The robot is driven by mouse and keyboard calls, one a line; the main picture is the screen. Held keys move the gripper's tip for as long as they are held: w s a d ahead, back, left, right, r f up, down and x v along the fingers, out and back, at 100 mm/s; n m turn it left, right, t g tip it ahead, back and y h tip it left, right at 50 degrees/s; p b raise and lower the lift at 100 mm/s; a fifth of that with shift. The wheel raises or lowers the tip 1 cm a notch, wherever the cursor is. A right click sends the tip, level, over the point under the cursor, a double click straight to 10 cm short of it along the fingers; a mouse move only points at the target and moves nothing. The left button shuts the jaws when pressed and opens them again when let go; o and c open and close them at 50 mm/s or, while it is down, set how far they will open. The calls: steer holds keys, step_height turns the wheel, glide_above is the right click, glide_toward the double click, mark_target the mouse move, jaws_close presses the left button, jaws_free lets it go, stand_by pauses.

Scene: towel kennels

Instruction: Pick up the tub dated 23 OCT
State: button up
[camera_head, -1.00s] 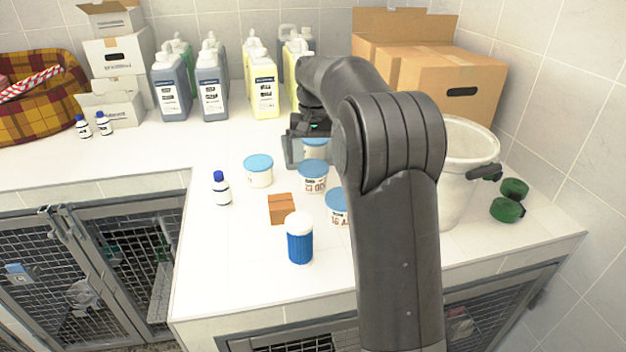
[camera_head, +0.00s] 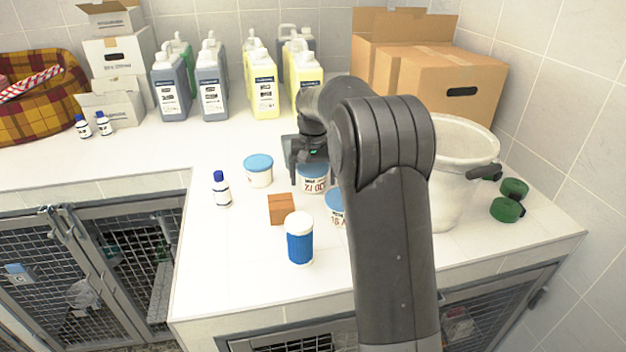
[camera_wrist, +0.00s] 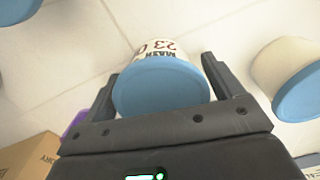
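A white tub with a blue lid (camera_head: 313,184) stands on the white counter. Its printed date reads "23 O…" on the tub in the wrist view (camera_wrist: 160,80), with the rest cut off by its curve. My gripper (camera_head: 312,182) is lowered over this tub. In the wrist view one finger of my gripper (camera_wrist: 158,98) is on each side of it, close to its wall, and I see no clear squeeze. A similar tub (camera_head: 258,172) stands to the left. Another tub (camera_head: 335,207) stands in front, partly hidden by my arm; its date starts with 16.
A blue-and-white canister (camera_head: 299,240), a small brown box (camera_head: 281,209) and a small bottle (camera_head: 221,189) stand in front and left. A white bucket (camera_head: 450,185) is to the right. Several jugs (camera_head: 263,90) and cardboard boxes (camera_head: 450,85) line the back.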

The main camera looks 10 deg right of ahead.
steer(key=c, duration=0.8)
